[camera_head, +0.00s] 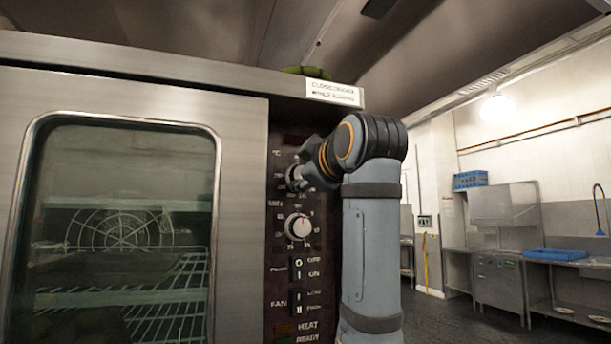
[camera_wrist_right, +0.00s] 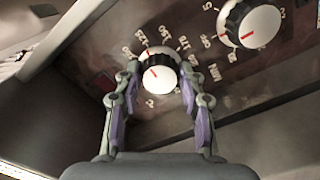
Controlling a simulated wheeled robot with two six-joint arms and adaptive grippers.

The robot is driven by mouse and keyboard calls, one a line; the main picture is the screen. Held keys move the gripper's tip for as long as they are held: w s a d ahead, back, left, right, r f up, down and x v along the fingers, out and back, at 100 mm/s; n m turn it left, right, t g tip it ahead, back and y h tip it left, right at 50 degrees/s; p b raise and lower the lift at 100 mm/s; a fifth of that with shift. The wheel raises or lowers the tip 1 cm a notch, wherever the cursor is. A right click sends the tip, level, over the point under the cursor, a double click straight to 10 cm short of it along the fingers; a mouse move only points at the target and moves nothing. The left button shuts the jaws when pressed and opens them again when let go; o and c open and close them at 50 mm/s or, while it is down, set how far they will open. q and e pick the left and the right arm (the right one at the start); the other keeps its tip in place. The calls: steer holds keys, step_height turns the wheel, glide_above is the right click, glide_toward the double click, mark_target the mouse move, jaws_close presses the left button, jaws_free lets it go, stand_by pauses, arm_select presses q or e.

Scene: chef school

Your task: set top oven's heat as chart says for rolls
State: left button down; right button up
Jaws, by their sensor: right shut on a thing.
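The top oven (camera_head: 247,118) has a glass door on the left and a dark control panel (camera_head: 282,262) on its right. The upper heat dial (camera_head: 292,178), marked °C, is white and partly hidden by my right gripper (camera_head: 308,173). In the right wrist view the heat dial (camera_wrist_right: 157,76) sits between the fingers, which are shut on its sides. The lower minutes dial (camera_head: 298,227) is apart from the gripper. No chart is readable here. My left gripper is out of view.
Power and fan switches (camera_head: 297,268) sit below the dials. A white label (camera_head: 333,93) is on the oven's top edge, with a green thing (camera_head: 308,72) above it. Steel counters and a blue tray (camera_head: 554,255) stand far right. Floor between is clear.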

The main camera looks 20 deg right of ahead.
steer(key=m+p, duration=0.1)
steer(key=m, duration=0.8)
steer(key=m+p, duration=0.1)
steer(key=m, duration=1.8)
steer(key=shift+a+m+p, duration=0.25)
steer(key=shift+m+p, duration=0.15)
steer(key=o, duration=1.2)
steer(key=shift+c, duration=0.2)
steer(key=shift+r, duration=0.1)
